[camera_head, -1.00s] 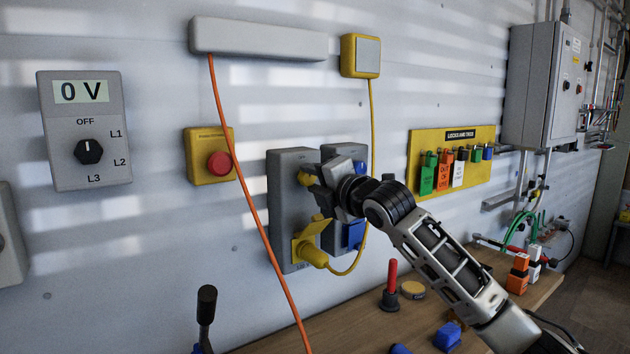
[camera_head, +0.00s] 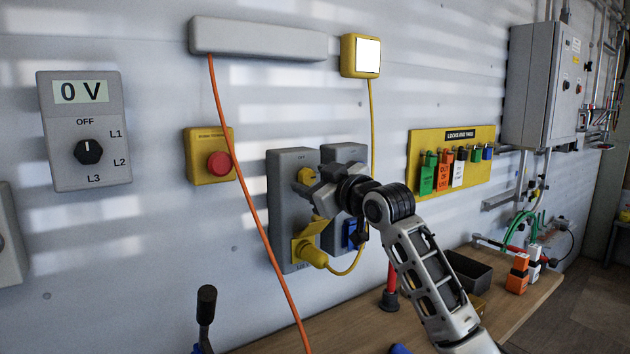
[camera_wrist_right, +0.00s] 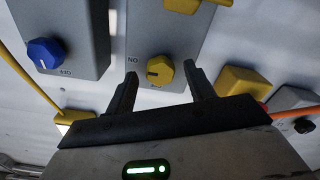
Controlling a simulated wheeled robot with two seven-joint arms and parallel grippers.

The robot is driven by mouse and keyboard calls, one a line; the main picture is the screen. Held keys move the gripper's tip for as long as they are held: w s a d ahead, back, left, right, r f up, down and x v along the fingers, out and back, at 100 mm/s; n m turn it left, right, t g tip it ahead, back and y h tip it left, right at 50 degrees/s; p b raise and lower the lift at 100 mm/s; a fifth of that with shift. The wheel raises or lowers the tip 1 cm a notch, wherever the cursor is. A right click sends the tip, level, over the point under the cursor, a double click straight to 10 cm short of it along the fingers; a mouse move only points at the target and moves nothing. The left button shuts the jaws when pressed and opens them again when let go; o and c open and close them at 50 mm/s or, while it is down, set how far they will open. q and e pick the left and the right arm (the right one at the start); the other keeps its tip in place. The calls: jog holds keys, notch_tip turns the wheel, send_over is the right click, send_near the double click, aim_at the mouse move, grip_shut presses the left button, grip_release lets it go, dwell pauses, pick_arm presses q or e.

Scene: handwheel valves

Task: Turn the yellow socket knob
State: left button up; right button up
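The yellow socket knob (camera_head: 305,175) is on the upper part of the left grey socket box (camera_head: 285,210). In the right wrist view the knob (camera_wrist_right: 160,70) shows between and just beyond the fingertips of my right gripper (camera_wrist_right: 163,82). The fingers are open, one on each side, with gaps to the knob. In the head view my right gripper (camera_head: 318,188) is at the box front and partly hides the knob's surroundings. A yellow plug (camera_head: 312,255) sits in the yellow socket below. My left gripper is not in view.
A second grey box with a blue knob (camera_wrist_right: 46,53) stands beside it. A yellow cable and an orange cable (camera_head: 250,190) hang close by. The yellow lamp box (camera_head: 346,56) has a bright white face. A red emergency button (camera_head: 219,163) is left. A bench (camera_head: 350,320) lies below.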

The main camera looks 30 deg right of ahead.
jog(key=shift+s, duration=0.1)
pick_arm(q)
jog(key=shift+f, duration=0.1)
pick_arm(e)
jog(key=s, duration=0.5)
jog(key=shift+s+d, duration=0.2)
jog(key=shift+s, duration=0.2)
pick_arm(q)
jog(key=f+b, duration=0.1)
jog(key=b, duration=0.1)
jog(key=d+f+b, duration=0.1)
jog(key=b, duration=0.2)
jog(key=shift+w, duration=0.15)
pick_arm(e)
jog(key=s+d, duration=0.1)
jog(key=s, duration=1.5)
jog(key=shift+d, duration=0.1)
